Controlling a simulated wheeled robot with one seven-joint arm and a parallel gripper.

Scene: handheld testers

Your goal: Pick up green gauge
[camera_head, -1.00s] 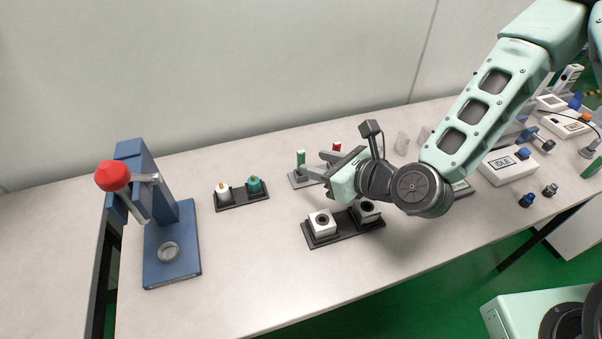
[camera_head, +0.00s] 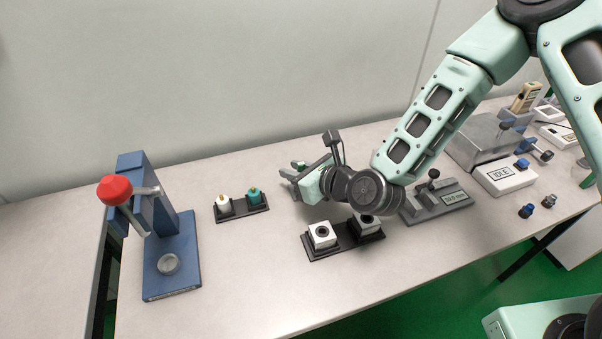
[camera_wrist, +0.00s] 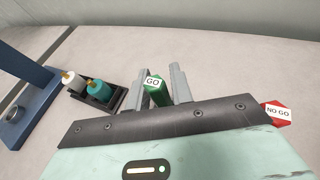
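The green gauge (camera_wrist: 158,94), with a white "GO" label, shows between the two fingers of my gripper (camera_wrist: 160,82) in the wrist view. It is close to the left finger, and a gap shows to the right finger. My gripper looks open around it; I cannot tell whether the left finger touches it. In the head view my gripper (camera_head: 293,172) hangs low over the middle of the table and hides the gauge. The red "NO GO" gauge (camera_wrist: 279,113) stands at the right edge of the wrist view, partly hidden.
A black holder (camera_head: 243,211) with white and teal pieces stands to the left. A blue press (camera_head: 172,240) with a red knob stands farther left. A dark tray (camera_head: 322,255) with two white blocks is in front.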

